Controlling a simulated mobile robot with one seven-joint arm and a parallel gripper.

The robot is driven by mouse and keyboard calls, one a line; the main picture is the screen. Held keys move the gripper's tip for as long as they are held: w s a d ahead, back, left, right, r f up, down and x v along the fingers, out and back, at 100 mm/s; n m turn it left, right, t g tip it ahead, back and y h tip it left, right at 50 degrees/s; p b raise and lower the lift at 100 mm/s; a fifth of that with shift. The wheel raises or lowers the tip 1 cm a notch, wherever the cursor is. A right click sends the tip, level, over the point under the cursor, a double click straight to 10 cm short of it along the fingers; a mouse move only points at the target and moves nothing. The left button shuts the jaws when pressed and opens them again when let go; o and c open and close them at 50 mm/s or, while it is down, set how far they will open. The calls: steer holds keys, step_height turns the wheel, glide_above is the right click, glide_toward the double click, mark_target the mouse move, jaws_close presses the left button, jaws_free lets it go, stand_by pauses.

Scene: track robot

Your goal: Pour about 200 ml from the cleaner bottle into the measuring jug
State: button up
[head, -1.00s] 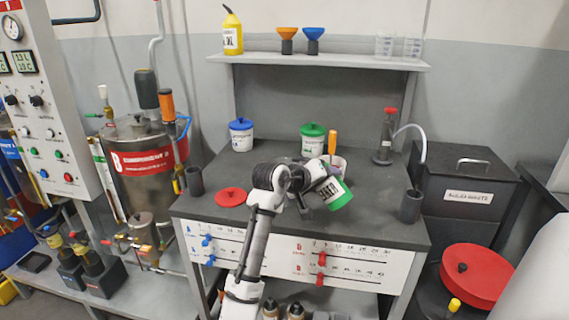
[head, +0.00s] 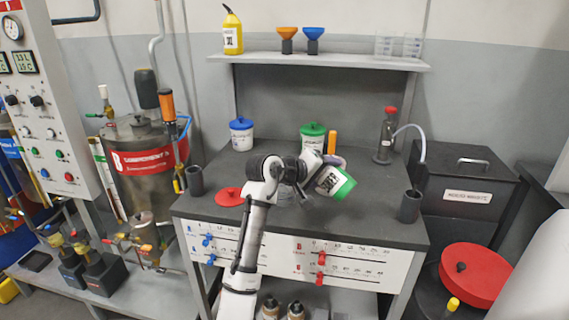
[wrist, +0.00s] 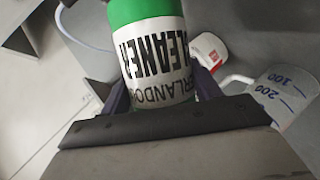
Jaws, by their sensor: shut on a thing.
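The cleaner bottle (head: 327,180) is white with green ends and dark lettering. My gripper (head: 308,168) is shut around it and holds it tilted above the workbench. In the wrist view the bottle (wrist: 152,45) sits between both fingers, with its lettering upside down. In the head view the jug is largely hidden behind my gripper and bottle. The liquid level and any stream cannot be made out.
A red lid (head: 229,197) lies left of my arm. A blue-lidded tub (head: 241,135) and a green-lidded tub (head: 313,137) stand behind. A dark cup (head: 410,206) stands at the right edge, and a red-capped dispenser (head: 385,138) stands at back right.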

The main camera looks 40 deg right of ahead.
steer(key=shift+r+n+p, duration=0.3)
steer(key=shift+r+p, duration=0.25)
steer(key=shift+p, duration=0.2)
stand_by(0.4)
stand_by(0.5)
steer(key=shift+w+r+n+g+h+p, duration=0.15)
steer(key=shift+r+n+g+h+p, duration=0.25)
steer(key=shift+p, duration=0.75)
stand_by(3.6)
